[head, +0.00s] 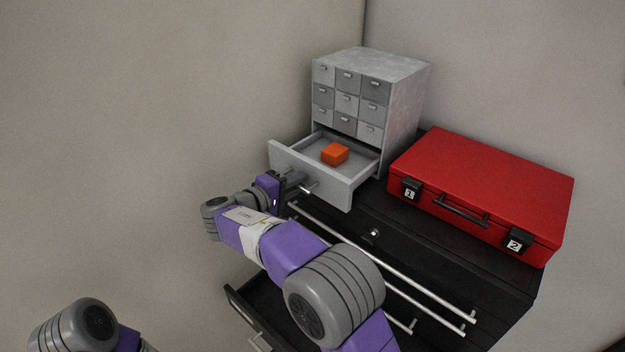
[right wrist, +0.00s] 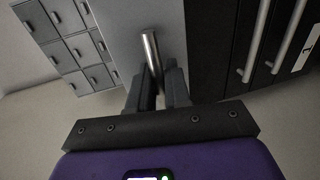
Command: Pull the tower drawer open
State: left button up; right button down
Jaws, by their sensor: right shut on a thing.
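The grey drawer tower (head: 398,100) stands on a black cabinet against the wall corner. Its wide bottom drawer (head: 335,190) is pulled well out, and an orange block (head: 335,154) lies inside it. My right gripper (head: 300,184) is at the drawer's front. In the right wrist view my right gripper (right wrist: 160,88) has its two fingers around the metal bar handle (right wrist: 151,52) of the drawer, shut on it. My left arm shows only in part at the bottom left of the head view; its gripper is out of the picture.
A red case (head: 500,185) with black latches lies on the black cabinet (head: 400,235), right of the tower. The cabinet has long silver bar handles, and a lower cabinet drawer (head: 262,298) stands partly open. Walls close in behind and at the left.

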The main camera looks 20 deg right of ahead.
jog(key=shift+s+a, duration=0.2)
jog(key=c, duration=1.2)
grip_release()
jog(key=shift+c, duration=0.2)
jog(key=shift+a, duration=0.15)
jog(key=v, duration=0.7)
jog(key=shift+a, duration=0.15)
jog(key=shift+s, duration=0.1)
